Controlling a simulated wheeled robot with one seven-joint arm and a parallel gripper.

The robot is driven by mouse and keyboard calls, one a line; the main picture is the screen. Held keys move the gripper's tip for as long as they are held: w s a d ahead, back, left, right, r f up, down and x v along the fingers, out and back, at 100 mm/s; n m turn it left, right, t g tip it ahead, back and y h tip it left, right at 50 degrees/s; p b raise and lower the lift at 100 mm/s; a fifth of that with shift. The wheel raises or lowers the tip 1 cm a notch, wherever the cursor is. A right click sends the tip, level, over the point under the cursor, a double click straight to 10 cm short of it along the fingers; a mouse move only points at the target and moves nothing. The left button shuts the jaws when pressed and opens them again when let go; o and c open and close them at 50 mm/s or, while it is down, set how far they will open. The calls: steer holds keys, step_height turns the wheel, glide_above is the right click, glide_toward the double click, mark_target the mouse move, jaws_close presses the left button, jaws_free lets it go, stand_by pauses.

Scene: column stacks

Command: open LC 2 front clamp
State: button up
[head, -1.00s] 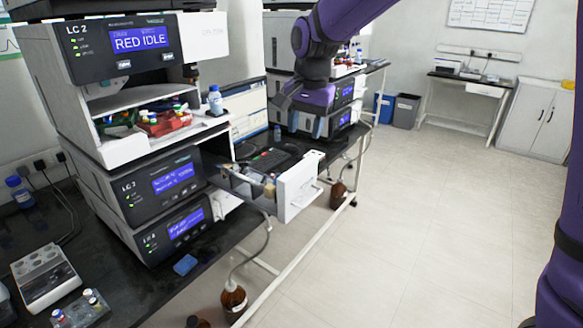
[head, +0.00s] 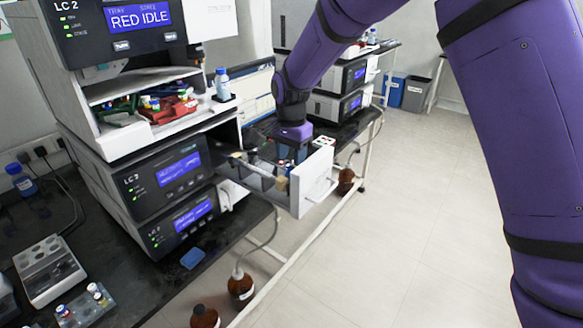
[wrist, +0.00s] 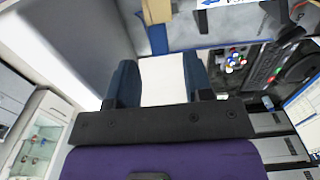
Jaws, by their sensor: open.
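The LC 2 stack (head: 110,30) stands at the left of the head view, its top screen reading "RED IDLE". A drawer with a white front panel (head: 313,182) is pulled out from the stack's lower part. A pale rod with a tan block (head: 282,184) at its front end lies across the drawer; the block may be the front clamp, but its state is too small to tell. My gripper (wrist: 160,78) is open in the wrist view, with a plain white surface showing between its fingers. In the head view my wrist is over the drawer's far side and the fingertips are hidden.
Brown bottles (head: 241,284) stand below the bench edge. A blue-capped bottle (head: 222,83) and a red tray of vials (head: 168,108) sit on the stack. A second stack (head: 338,76) stands behind my wrist. The floor at right is clear.

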mark_target(291, 169)
steer(key=shift+f, duration=2.15)
jaws_close()
